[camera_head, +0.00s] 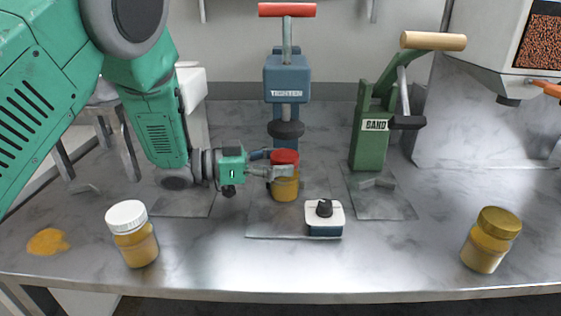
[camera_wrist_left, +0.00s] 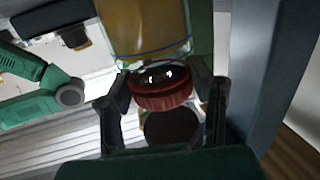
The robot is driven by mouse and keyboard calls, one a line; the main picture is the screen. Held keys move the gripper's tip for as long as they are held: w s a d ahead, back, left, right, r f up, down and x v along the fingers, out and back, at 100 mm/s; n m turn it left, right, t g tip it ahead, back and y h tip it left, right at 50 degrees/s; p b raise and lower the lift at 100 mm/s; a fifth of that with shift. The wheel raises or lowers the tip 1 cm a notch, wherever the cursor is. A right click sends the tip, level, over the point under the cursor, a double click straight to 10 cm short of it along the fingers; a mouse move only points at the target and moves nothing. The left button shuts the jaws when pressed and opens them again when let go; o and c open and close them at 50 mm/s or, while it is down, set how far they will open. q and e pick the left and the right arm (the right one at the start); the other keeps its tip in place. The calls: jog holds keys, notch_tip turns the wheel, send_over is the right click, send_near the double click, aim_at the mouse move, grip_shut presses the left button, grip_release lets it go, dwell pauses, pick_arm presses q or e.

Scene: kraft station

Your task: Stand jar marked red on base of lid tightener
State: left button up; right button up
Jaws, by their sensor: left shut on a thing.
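The jar with the red lid (camera_head: 285,188) is upright, with yellow-brown contents, in front of the blue lid tightener (camera_head: 287,78) marked TIGHTEN. It is over the tightener's flat base plate (camera_head: 268,222); I cannot tell whether its bottom touches the plate. The tightener's dark round pad (camera_head: 286,130) is above the red lid, with a small gap. My left gripper (camera_head: 277,170) is shut on the jar near its lid, coming from the left. In the left wrist view the red lid (camera_wrist_left: 162,92) and jar body (camera_wrist_left: 145,28) show between the fingers (camera_wrist_left: 163,110).
A white-lidded jar (camera_head: 140,243) stands front left beside a yellow spill (camera_head: 47,242). A gold-lidded jar (camera_head: 489,245) stands front right. A small dark-and-white box with a knob (camera_head: 325,222) sits on the plate's front. A green band tool (camera_head: 374,125) stands to the right.

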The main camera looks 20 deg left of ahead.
pick_arm(q)
jog(key=o, duration=1.5)
jog(key=shift+d, duration=0.15)
jog(key=shift+r, duration=0.1)
jog(key=f+v, duration=0.1)
jog(key=v, duration=1.1)
jog(key=shift+r+p, duration=0.35)
jog(key=shift+r, duration=0.1)
